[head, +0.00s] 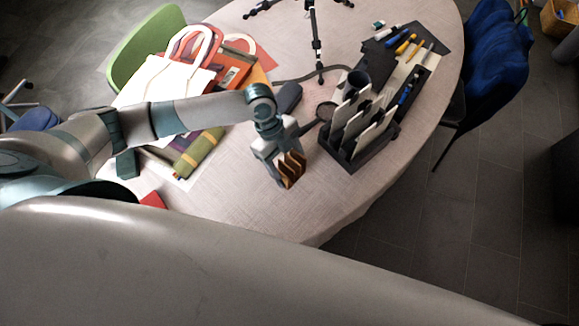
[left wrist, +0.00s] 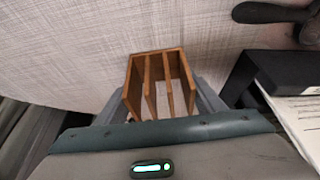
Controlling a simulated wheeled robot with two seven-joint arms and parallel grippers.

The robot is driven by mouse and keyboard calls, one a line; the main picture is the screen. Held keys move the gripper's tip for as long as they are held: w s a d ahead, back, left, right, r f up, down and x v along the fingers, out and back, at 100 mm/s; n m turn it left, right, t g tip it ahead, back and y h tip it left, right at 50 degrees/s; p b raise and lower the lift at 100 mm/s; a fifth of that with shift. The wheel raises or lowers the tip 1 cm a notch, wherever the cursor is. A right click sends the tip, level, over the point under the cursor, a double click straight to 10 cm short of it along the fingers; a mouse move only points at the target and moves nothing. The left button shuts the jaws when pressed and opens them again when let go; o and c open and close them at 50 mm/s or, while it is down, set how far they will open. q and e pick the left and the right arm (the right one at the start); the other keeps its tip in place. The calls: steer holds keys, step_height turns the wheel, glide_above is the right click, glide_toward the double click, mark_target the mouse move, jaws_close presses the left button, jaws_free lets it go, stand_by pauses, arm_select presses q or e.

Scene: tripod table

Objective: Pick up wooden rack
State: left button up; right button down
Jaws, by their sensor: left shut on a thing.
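The wooden rack (head: 292,170) is a small brown slotted holder near the front edge of the table. In the left wrist view the rack (left wrist: 160,55) shows its open slots and thin dividers, between the fingers. My left gripper (head: 283,168) is shut on the rack, with a finger on either side of it in the left wrist view. Whether the rack touches the cloth cannot be told. My right gripper is not in view.
A dark organizer with light dividers (head: 355,160) stands close to the right of the rack. A tripod (head: 316,45) stands at the back. Bags and books (head: 170,80) lie to the left. Cloth (head: 240,215) in front is clear.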

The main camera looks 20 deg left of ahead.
mark_target(293, 163)
arm_select(q)
steer(key=shift+r, duration=0.5)
steer(key=r+b, duration=0.1)
steer(key=d+r+b, duration=0.1)
steer(key=r, duration=0.1)
steer(key=shift+s+r, duration=0.1)
steer(key=shift+r, duration=0.05)
steer(key=s+d+r+b, duration=0.2)
steer(key=d+r, duration=0.4)
steer(key=d, duration=0.4)
steer(key=shift+s+r+b, duration=0.35)
steer(key=shift+s+b, duration=0.05)
steer(key=shift+s, duration=0.25)
